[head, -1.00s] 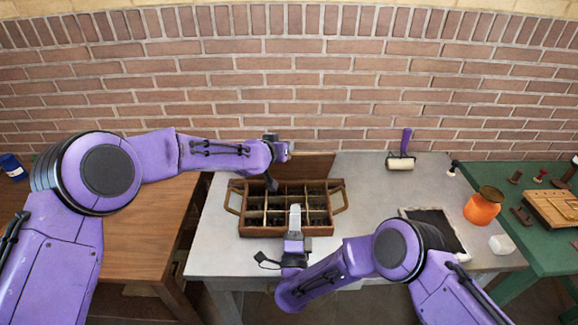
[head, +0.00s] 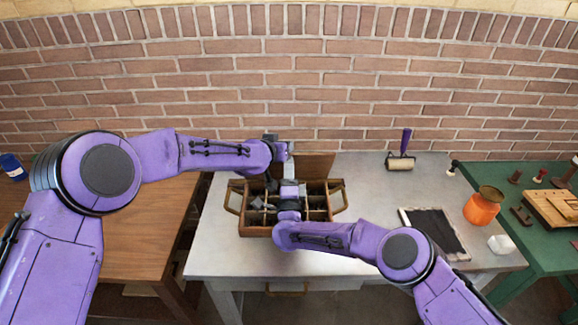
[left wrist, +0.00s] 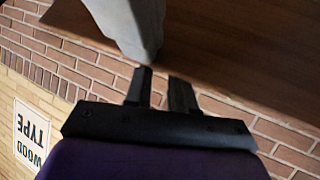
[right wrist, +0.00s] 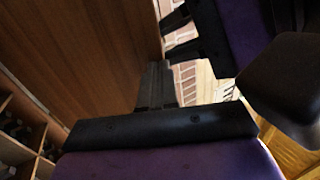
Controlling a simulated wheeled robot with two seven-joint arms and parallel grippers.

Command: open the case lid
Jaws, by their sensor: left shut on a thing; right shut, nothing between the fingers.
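The wooden case (head: 254,230) stands on the grey table with its compartments uncovered. Its brown lid (head: 316,166) is raised at the back edge, and it also shows as a wood panel in the left wrist view (left wrist: 245,45) and the right wrist view (right wrist: 85,50). My left gripper (head: 272,184) is at the lid's left side, its fingers (left wrist: 161,80) shut on the lid's edge. My right gripper (head: 289,174) is shut and empty above the case, its closed fingers (right wrist: 156,72) close to the lid's inner face; contact cannot be told.
The brick wall (head: 330,120) is close behind the lid.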

